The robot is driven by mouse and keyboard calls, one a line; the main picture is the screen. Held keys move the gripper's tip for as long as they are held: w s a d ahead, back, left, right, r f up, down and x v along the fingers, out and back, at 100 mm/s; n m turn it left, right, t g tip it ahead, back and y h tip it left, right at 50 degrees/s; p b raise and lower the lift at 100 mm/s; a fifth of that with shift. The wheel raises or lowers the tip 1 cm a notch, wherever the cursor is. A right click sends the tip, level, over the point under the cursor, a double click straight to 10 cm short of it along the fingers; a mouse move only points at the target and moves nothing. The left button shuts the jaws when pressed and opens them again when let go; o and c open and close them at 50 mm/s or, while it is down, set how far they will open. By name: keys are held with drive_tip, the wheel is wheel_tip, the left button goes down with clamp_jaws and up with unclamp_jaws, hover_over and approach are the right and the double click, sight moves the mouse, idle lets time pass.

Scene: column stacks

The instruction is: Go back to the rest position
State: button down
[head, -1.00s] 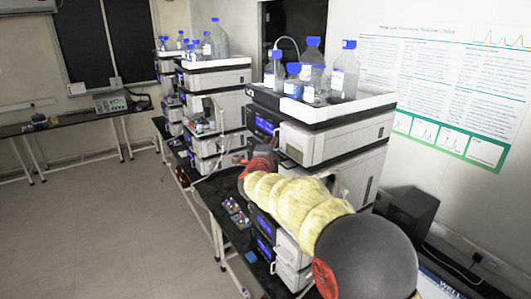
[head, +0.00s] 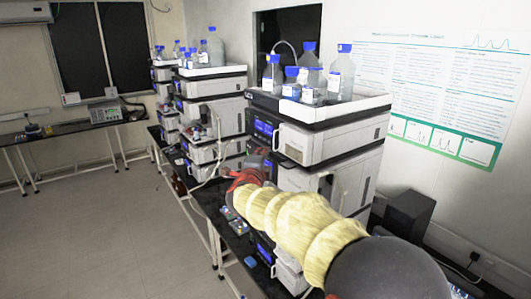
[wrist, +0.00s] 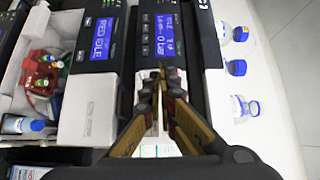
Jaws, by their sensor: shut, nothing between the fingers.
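My gripper (wrist: 161,88) shows in the wrist view with its two fingers drawn together and nothing held between them. Its fingertips are in front of an instrument column (wrist: 90,115) with lit blue displays; I cannot tell the exact gap. In the head view my yellow-sleeved arm reaches from the lower right toward the nearest column (head: 330,145), and the gripper itself is hard to make out beyond the sleeve.
Blue-capped bottles (head: 309,52) stand in a white tray (head: 370,104) on the nearest column. More columns (head: 215,110) stand behind along the black bench. Small vials (wrist: 42,66) sit in an open compartment at left in the wrist view. Open floor (head: 90,230) lies left.

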drive_tip(key=s+a+f+n+g+y, duration=0.4)
drive_tip(key=s+a+f+n+y, duration=0.2)
drive_tip(key=s+a+f+n, duration=0.5)
drive_tip(key=s+a+f+n+g+y+b, duration=0.1)
drive_tip(key=s+f+n+g+y+b, duration=0.2)
drive_tip(key=s+f, duration=0.35)
drive_tip(key=s+d+f+n+g+h+b, duration=0.1)
drive_tip(key=s+d+f+n+h+b, duration=0.1)
drive_tip(key=s+d+f+b, duration=0.4)
drive_tip(key=s+d+f+n+g+h+b, duration=0.2)
drive_tip(key=s+d+f+b, duration=0.4)
drive_tip(key=s+d, duration=0.9)
drive_tip(key=s+d+f+n+g+h+b, duration=0.1)
drive_tip(key=s+d+f+g+h+b, duration=0.1)
drive_tip(key=s+d+f+b, duration=0.4)
drive_tip(key=s+d+f, duration=0.1)
drive_tip(key=s+d, duration=0.3)
drive_tip(key=s, duration=0.4)
drive_tip(key=shift+s+d+f+n+b, duration=0.15)
drive_tip(key=shift+s+d+n+b, duration=0.1)
drive_tip(key=shift+n+b, duration=0.15)
